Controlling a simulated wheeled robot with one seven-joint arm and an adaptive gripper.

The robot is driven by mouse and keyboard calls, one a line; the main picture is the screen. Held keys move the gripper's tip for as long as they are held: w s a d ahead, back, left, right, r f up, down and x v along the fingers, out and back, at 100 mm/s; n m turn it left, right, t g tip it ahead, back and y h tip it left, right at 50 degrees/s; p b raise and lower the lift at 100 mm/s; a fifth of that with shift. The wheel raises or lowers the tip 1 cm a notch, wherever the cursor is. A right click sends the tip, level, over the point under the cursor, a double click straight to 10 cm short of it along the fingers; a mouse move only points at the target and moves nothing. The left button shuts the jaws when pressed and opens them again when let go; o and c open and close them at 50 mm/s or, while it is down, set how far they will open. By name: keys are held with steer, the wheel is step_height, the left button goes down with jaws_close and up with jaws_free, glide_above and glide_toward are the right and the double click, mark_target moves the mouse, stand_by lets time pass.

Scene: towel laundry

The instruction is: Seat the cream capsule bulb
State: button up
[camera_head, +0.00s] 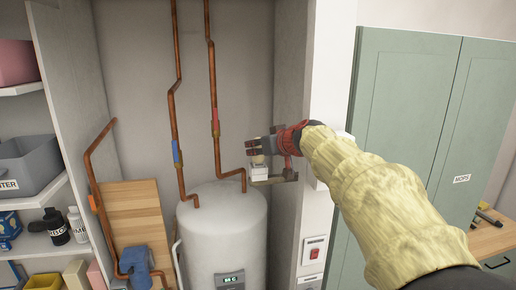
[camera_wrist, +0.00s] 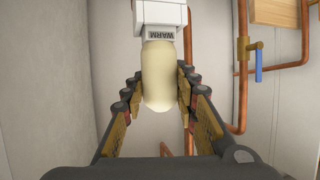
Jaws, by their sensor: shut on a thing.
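The cream capsule bulb (camera_wrist: 160,80) stands between the fingers of my gripper (camera_wrist: 160,74) in the wrist view, and the gripper is shut on it. The bulb's far end meets a white fitting (camera_wrist: 160,16) marked "WARM". Whether the bulb is fully inside the fitting or only touching it, I cannot tell.
A white water heater (camera_head: 225,232) with copper pipes (camera_head: 213,90) stands left of my gripper. A white wall post (camera_head: 322,110) with a red switch (camera_head: 314,249) is close to my arm. Green cabinets (camera_head: 405,110) are at right, shelves with bottles at left.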

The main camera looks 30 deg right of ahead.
stand_by(0.4)
steer(key=o, duration=1.2)
steer(key=shift+o, duration=0.2)
